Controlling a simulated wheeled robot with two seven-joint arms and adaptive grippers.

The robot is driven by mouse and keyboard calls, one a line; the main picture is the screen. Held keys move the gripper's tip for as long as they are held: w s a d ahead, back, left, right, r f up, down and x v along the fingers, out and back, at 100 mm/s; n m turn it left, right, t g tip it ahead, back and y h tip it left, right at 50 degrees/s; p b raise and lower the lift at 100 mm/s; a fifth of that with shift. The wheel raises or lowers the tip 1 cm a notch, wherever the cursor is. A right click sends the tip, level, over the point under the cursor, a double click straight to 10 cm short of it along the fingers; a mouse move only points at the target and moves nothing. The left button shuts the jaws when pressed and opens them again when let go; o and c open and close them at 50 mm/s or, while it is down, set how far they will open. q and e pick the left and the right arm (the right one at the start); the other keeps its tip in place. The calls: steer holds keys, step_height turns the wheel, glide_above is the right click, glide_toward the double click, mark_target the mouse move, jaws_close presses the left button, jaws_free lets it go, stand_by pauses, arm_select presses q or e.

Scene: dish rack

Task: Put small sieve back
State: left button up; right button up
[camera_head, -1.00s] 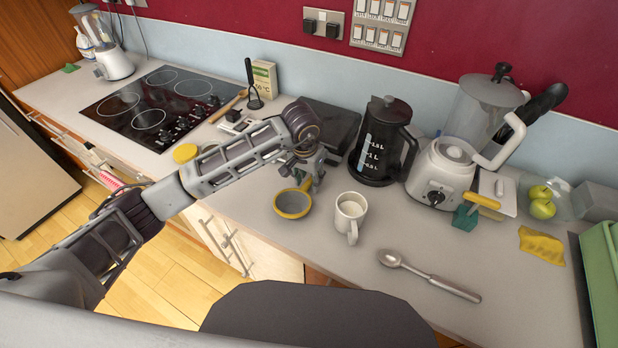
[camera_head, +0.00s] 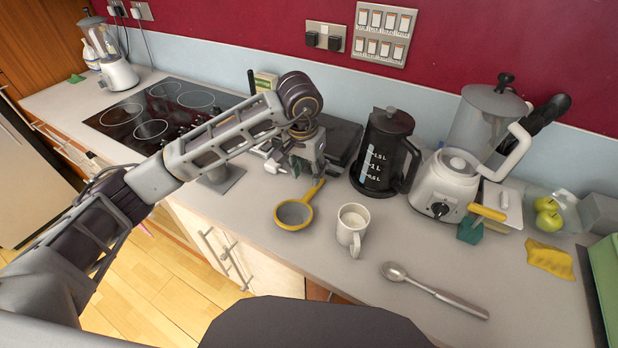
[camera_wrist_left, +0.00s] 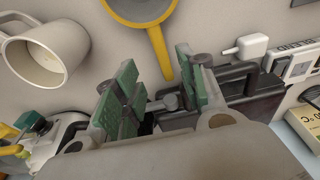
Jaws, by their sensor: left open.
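The small sieve (camera_head: 293,214), with a yellow rim and yellow handle, lies on the counter left of the white mug (camera_head: 352,228). Its handle points back and to the right. My left gripper (camera_head: 297,171) is behind the sieve, near the handle's end, and holds nothing. In the left wrist view the sieve (camera_wrist_left: 140,10) is at the top, partly cut off. Its handle points toward the gap between the open green-padded fingers (camera_wrist_left: 156,84). I cannot tell how high the fingers are above the counter. My right gripper is not in view.
A black kettle (camera_head: 382,155) and a white blender (camera_head: 440,188) stand at the back. A dark flat appliance (camera_head: 343,140) is behind my left gripper. A metal spoon (camera_head: 435,291) lies at the front right. The hob (camera_head: 150,110) is at the left.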

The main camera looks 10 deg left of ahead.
arm_select(q)
steer(key=shift+s+a+r, duration=0.1)
steer(key=shift+s+r, duration=0.05)
steer(key=shift+r, duration=0.6)
steer(key=shift+s+r, duration=0.1)
steer(key=shift+r, duration=0.6)
stand_by(0.7)
